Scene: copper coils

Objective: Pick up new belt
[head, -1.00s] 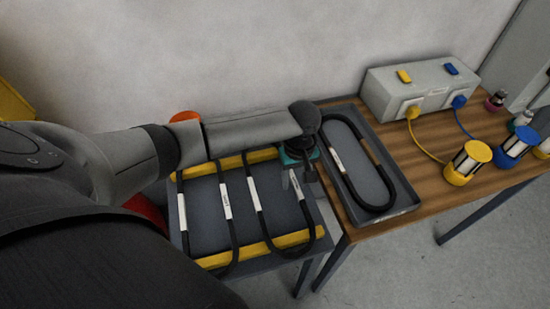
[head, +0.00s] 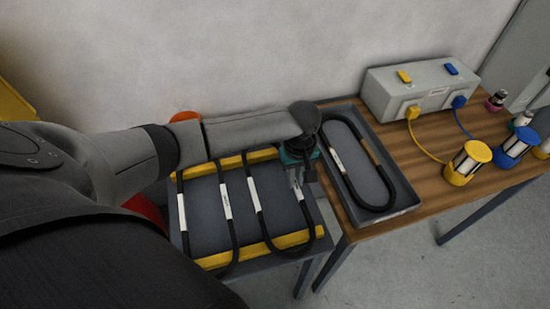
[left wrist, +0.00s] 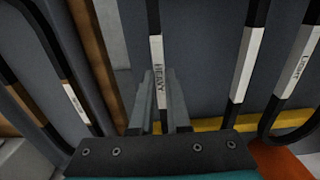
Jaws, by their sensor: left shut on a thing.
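Several black belts with white labels hang across two yellow bars on a grey rack (head: 205,232). My left gripper (head: 300,176) is at the rightmost strand on this rack. In the left wrist view, my left gripper's fingers (left wrist: 160,105) are shut on a black belt with a white label (left wrist: 157,65) reading "HEAVY". The fingers cover part of the label. Neighbouring strands to its right carry white labels, the far one (left wrist: 298,62) reading "LIGHT". In the head view, another black belt (head: 378,178) lies looped in a grey tray. My right gripper is not in view.
The grey tray (head: 385,216) sits on a wooden table (head: 435,178) just right of the rack. A grey box (head: 420,90) with yellow and blue plugs stands behind. Yellow (head: 467,163) and blue (head: 515,147) cylinders stand at the right. A wall rises close behind.

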